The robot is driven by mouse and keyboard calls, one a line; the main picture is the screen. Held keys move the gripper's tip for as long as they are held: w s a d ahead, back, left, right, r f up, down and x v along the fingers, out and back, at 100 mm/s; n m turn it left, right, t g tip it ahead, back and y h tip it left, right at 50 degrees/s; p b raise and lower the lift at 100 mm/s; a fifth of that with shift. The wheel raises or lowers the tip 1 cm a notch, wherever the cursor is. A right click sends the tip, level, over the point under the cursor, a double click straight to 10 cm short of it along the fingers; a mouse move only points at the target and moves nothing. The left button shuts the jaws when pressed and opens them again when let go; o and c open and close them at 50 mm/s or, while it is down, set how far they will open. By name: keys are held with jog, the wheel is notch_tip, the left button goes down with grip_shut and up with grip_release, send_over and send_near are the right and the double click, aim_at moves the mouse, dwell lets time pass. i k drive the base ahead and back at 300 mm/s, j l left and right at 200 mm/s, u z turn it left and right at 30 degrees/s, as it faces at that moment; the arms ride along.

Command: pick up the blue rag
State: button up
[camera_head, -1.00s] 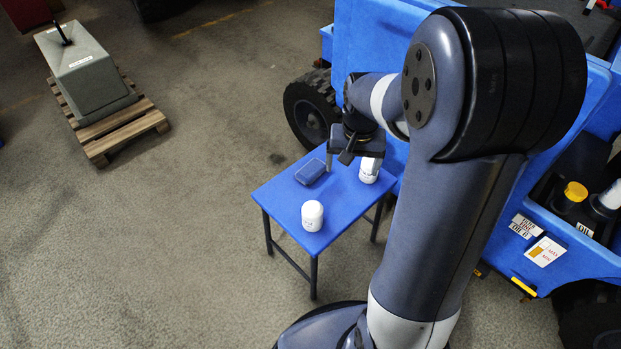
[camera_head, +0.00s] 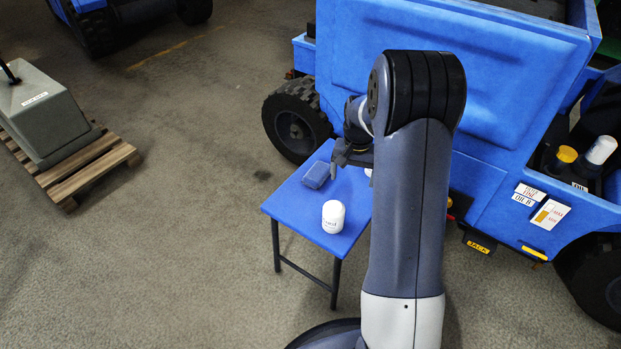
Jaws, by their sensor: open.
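The blue rag (camera_head: 316,175) is a small folded pad lying on the far part of the blue table (camera_head: 290,205). My gripper (camera_head: 343,170) is open, just right of the rag and apparently above the table. I cannot tell its exact height or whether it touches the rag. No object shows between its fingers. My arm hides the right part of the table.
A white canister (camera_head: 333,216) stands on the table's near part. A second white item (camera_head: 370,174) is mostly hidden behind my arm. A blue vehicle (camera_head: 440,60) stands close behind the table. A grey counterweight (camera_head: 45,112) sits on a wooden pallet (camera_head: 85,165) at left. Floor between is clear.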

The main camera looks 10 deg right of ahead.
aim_at(318, 173)
jog(key=i+j+z, duration=0.15)
jog(key=j, duration=0.2)
jog(key=i+j+z, duration=0.2)
jog(key=j, duration=0.15)
jog(key=i+j+z, duration=0.15)
jog(key=j, duration=0.2)
